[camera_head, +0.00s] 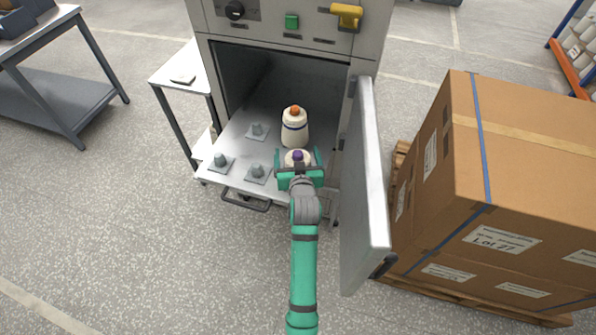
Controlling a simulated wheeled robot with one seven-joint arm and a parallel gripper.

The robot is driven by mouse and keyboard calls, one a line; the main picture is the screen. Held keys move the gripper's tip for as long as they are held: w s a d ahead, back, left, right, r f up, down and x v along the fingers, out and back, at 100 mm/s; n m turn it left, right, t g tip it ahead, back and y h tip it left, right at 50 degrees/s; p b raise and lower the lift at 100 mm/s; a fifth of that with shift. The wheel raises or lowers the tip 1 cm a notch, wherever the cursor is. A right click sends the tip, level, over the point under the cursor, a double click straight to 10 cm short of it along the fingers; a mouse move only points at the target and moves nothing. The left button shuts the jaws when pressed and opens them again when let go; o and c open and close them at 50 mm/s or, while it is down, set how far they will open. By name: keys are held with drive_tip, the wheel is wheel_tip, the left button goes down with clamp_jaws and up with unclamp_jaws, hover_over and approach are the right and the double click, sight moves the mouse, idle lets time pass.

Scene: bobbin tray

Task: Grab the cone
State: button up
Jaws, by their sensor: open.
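Several bare grey pegs, one at the front left (220,160), stand on the tray. An open metal door (363,190) rises close to the right of my arm. Strapped boxes (520,150) stand beyond it. A small side table (180,75) is at left.

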drive_tip(key=c, duration=1.4)
